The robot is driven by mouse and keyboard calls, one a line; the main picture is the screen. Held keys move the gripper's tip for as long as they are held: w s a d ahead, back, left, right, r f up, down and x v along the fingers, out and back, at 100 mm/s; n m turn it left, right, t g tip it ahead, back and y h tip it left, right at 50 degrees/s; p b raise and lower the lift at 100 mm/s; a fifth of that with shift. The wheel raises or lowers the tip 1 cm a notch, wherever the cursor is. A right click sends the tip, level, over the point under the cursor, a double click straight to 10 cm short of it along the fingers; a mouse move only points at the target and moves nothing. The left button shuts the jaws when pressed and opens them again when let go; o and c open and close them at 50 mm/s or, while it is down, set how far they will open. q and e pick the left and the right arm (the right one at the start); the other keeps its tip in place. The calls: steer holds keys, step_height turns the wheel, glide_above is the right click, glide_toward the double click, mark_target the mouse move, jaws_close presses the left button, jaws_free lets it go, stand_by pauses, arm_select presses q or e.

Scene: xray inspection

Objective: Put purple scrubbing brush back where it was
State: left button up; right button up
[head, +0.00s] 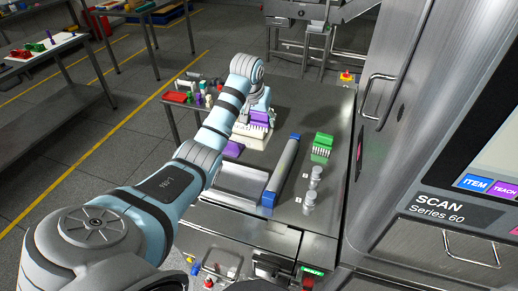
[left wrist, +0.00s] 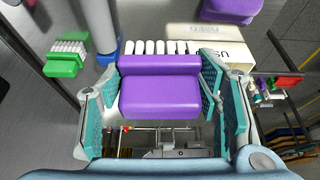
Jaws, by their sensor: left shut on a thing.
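My left gripper (left wrist: 156,82) is shut on the purple scrubbing brush (left wrist: 160,96), with a finger pad at each end of its block. Its white bristles point away from the wrist camera. In the head view the purple brush (head: 259,117) shows below the left gripper (head: 258,106), over or in front of a white lettered box (head: 253,141). I cannot tell whether brush and box touch. The box also shows behind the brush in the left wrist view (left wrist: 222,57). My right gripper is not in view.
A second purple item (head: 233,149) lies left of the box. The scanner (head: 440,215) bounds the right. A red bin (head: 176,97) sits behind left.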

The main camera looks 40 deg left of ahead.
arm_select(q)
steer(key=f, duration=0.3)
steer(key=w+f, duration=0.1)
steer(key=f, duration=0.5)
steer(key=shift+w+a, duration=0.15)
steer(key=shift+a, duration=0.15)
steer(key=f, duration=0.1)
steer(key=s+f, duration=0.1)
steer(key=f, duration=0.1)
steer(key=shift+s+d+f+b, duration=0.15)
steer(key=shift+d+f+b, duration=0.05)
steer(key=shift+f+b, duration=0.1)
steer(key=shift+f, duration=0.25)
steer(key=shift+w+f, duration=0.1)
steer(key=shift+w, duration=0.2)
steer(key=o, duration=1.2)
steer(key=shift+a, duration=0.1)
steer(key=shift+o, duration=0.2)
steer(key=shift+s, duration=0.1)
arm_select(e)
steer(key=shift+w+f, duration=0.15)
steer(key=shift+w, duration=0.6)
arm_select(q)
steer(key=shift+r, duration=0.2)
